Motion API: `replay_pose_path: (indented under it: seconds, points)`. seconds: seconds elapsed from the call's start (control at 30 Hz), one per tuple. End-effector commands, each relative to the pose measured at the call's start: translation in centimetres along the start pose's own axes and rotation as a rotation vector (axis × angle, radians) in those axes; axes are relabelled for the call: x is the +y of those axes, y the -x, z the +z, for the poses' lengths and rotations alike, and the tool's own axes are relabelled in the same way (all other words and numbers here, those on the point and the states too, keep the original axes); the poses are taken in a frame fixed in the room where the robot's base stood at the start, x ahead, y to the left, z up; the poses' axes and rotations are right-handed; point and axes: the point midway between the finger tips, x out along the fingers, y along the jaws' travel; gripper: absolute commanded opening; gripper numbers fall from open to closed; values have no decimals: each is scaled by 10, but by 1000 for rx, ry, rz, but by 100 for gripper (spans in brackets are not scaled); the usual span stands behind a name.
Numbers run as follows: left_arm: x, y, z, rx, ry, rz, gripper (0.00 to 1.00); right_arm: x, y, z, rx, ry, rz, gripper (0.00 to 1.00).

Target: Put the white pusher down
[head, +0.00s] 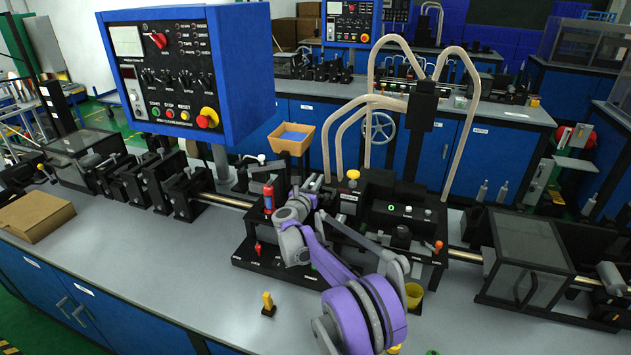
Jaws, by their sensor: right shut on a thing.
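My right gripper (313,184) is over the black tape machine in the middle of the bench, near its left part. It is shut on the white pusher, which is small and mostly hidden by the gripper and wrist, so its tilt and any contact with the machine cannot be told. The black machine base (262,262) runs under my right arm. My left gripper is not in view.
A red cylinder (268,198) stands just left of my gripper. A yellow-knobbed post (353,176) is to its right. A yellow piece (268,302) and yellow cup (413,295) are in front. A blue control box (235,60) overhangs; the front-left grey bench (130,250) is clear.

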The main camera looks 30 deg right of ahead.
Motion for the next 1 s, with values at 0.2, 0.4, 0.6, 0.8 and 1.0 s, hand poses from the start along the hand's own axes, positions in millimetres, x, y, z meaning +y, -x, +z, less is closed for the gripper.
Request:
replay_pose_path:
  seconds: [0.2, 0.4, 0.6, 0.8, 1.0]
  points:
    - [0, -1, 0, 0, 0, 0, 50, 0, 0, -1, 0, 0, 0, 0]
    - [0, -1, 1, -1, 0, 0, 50, 0, 0, -2, 0, 0, 0, 44]
    - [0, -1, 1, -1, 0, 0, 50, 0, 0, -2, 0, 0, 0, 49]
    - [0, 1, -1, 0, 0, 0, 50, 0, 1, 2, 0, 0, 0, 49]
    - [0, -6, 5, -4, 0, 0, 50, 1, 34, 0, 1, 0, 3, 49]
